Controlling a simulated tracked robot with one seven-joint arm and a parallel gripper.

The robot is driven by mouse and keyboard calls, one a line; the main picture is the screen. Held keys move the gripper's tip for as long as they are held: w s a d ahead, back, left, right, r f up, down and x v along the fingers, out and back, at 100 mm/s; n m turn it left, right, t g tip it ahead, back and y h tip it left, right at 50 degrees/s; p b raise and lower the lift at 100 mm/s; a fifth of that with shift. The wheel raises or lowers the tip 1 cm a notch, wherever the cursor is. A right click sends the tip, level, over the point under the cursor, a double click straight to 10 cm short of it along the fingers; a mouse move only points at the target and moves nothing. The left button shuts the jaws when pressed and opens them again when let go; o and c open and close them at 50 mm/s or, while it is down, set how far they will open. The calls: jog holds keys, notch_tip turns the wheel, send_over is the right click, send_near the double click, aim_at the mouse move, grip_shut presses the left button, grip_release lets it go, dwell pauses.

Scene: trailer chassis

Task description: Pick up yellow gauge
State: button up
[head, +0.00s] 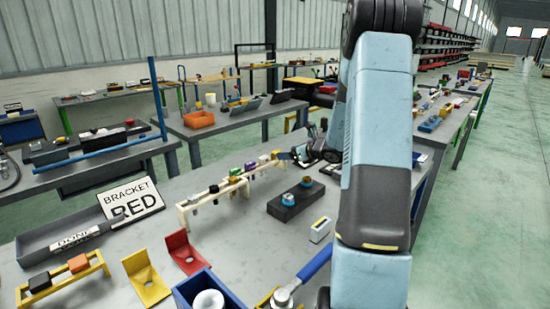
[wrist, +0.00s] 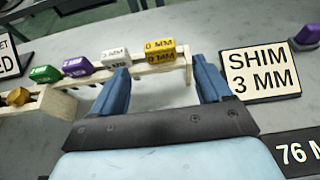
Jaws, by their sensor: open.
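The yellow gauge (wrist: 160,50) is a small block with a black "MM" label; its digit is hard to read. It sits at the right end of the pale wooden rack (wrist: 88,84) in the wrist view. In the head view the yellow gauge (head: 275,154) is small, at the rack's far end. My gripper (wrist: 162,75) is open and empty, its two blue fingers spread wider than the gauge. In the wrist view the gauge appears between and beyond the fingertips, apart from them. In the head view my gripper (head: 288,157) is beside the rack's far end.
White (wrist: 115,56), purple (wrist: 77,66) and green (wrist: 45,74) gauges stand left of the yellow one. A "SHIM 3 MM" sign (wrist: 260,72) stands to the right. A dark block (head: 296,202) with round parts lies on the bench near the rack.

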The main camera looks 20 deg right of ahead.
aim_at(276, 159)
jog(key=shift+r+x, duration=0.1)
jog(key=shift+x, duration=1.2)
jog(key=shift+r+x, duration=0.15)
jog(key=shift+x, duration=1.2)
jog(key=shift+w, duration=0.1)
jog(key=c, duration=1.1)
jog(key=shift+c, duration=0.3)
jog(key=shift+r, duration=0.15)
